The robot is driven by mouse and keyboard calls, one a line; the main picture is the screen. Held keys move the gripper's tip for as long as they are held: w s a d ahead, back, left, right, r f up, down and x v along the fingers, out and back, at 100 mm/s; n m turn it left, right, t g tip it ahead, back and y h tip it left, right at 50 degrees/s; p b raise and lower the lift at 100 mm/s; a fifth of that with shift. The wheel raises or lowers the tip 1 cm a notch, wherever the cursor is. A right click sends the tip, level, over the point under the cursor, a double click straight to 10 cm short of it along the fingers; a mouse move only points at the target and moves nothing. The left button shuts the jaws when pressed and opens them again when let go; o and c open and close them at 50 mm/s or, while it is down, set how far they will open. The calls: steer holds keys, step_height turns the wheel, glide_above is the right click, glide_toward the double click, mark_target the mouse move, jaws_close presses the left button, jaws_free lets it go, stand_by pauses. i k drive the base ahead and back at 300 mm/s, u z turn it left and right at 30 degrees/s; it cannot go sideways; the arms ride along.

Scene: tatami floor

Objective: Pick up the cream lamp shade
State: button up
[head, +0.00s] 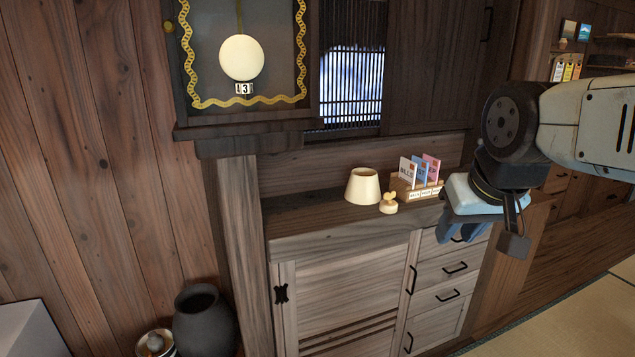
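The cream lamp shade (363,187) stands upright on the top of the wooden cabinet (300,219), left of a small cream knobbed object (389,203). My gripper (476,240) hangs at the right, in front of the cabinet's drawers, with its fingers pointing down. It is well to the right of the shade and apart from it.
A wooden card holder (418,189) with several cards stands right of the shade. A pendulum clock (243,55) hangs above left. A dark pot (205,325) stands on the floor at lower left. The cabinet top left of the shade is clear.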

mark_target(362, 188)
steer(key=u, duration=0.05)
steer(key=i, duration=1.3)
steer(key=z, duration=0.55)
